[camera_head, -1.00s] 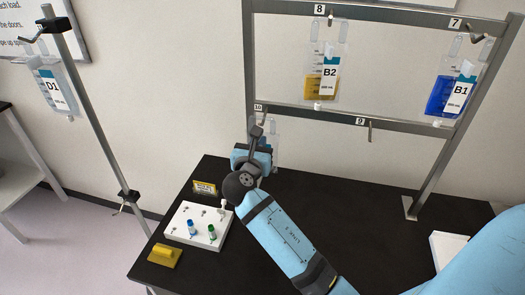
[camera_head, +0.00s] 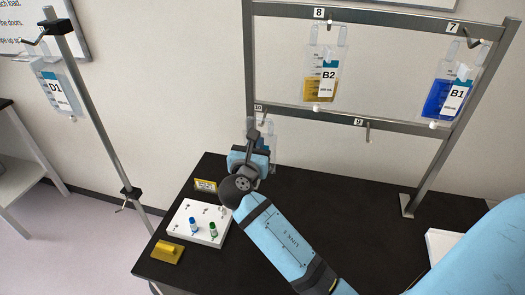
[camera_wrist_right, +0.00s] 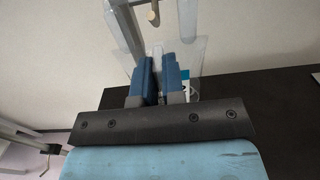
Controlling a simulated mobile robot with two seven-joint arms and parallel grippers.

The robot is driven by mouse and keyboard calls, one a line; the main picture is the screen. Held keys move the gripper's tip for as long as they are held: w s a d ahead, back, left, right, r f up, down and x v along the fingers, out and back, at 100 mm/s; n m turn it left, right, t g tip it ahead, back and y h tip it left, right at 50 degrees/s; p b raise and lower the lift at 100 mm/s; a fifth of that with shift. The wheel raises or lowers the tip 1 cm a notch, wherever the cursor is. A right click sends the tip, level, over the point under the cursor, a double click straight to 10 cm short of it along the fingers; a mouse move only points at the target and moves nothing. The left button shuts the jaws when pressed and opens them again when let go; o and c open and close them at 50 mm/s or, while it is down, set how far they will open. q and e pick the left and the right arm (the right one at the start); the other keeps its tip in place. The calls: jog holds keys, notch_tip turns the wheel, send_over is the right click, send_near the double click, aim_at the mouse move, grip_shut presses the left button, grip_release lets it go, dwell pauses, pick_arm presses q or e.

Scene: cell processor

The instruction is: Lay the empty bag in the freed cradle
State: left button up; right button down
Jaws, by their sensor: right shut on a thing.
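My right gripper (camera_head: 255,150) is shut on a clear bag (camera_head: 272,140) just below the hook marked 10, at the rack's left post. The arm and gripper hide much of the bag. In the right wrist view the blue fingers (camera_wrist_right: 160,75) close on the clear bag (camera_wrist_right: 190,50), with a bit of teal label showing at their right. No coloured fluid shows in its visible part. I cannot tell whether the bag touches the hook. I cannot make out a cradle for certain. My left gripper is not in view.
Bags B2 (camera_head: 321,88), amber, and B1 (camera_head: 449,100), blue, hang on the metal rack (camera_head: 300,113). Bag D1 (camera_head: 57,92) hangs on a pole at left. A white board (camera_head: 185,235) with blue and green caps and a yellow block (camera_head: 167,252) sit on the black table (camera_head: 350,200).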

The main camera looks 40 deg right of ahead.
jog(key=shift+r+v, duration=0.2)
jog(key=shift+v, duration=0.65)
jog(key=shift+v, duration=2.9)
jog(key=shift+d, duration=0.1)
